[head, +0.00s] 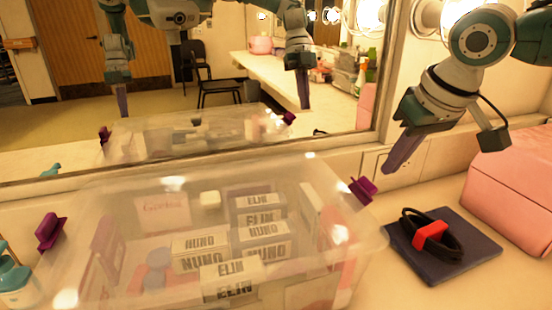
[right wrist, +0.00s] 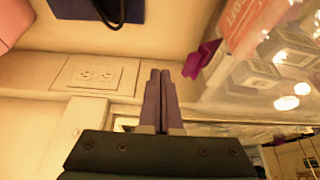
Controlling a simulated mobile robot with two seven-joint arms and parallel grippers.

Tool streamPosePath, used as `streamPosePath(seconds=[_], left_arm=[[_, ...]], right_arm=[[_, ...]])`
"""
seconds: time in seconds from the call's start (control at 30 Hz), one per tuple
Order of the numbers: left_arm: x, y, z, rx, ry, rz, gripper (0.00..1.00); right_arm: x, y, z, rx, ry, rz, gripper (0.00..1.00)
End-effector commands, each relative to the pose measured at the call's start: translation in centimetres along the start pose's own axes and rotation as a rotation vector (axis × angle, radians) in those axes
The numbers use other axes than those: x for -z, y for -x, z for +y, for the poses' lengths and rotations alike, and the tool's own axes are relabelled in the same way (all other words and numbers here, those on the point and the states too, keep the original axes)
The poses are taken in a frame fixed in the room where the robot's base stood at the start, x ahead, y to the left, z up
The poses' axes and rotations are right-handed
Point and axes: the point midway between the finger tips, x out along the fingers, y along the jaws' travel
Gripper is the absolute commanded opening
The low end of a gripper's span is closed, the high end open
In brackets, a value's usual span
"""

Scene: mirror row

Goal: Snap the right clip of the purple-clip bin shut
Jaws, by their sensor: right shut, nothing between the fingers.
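The clear plastic bin (head: 150,180) stands in front of the mirror, with boxes showing through it. Its right purple clip (head: 363,189) sticks outward and up from the bin's right end; it looks unsnapped. The clip also shows in the right wrist view (right wrist: 201,58). The left purple clip (head: 49,231) also juts outward. My right gripper (head: 388,169) is shut and empty, its purple fingers pointing down just above and right of the right clip, apparently apart from it. It also shows in the right wrist view (right wrist: 160,74). My left gripper shows only as a reflection.
A dark pad (head: 475,262) with a black loop and red piece (head: 430,236) lies right of the bin. A pink case (head: 515,190) stands at the right. A teal-topped bottle (head: 14,285) is at the left edge. The mirror (head: 225,110) rises behind the bin.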

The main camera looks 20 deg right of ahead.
Motion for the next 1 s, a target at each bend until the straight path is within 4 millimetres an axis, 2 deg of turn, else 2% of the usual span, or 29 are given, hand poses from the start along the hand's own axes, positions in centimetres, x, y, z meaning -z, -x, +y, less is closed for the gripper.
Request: streamPosePath(seconds=[0.8, 1.0], left_arm=[[-0.2, -0.8, 0.0, 0.000, 0.000, 0.000, 0.00], [-0.2, -0.6, 0.0, 0.000, 0.000, 0.000, 0.00]], right_arm=[[-1.3, -3.0, 0.0, 0.000, -0.001, -0.002, 0.00], [-1.3, -3.1, -0.1, 0.000, 0.000, 0.000, 0.00]])
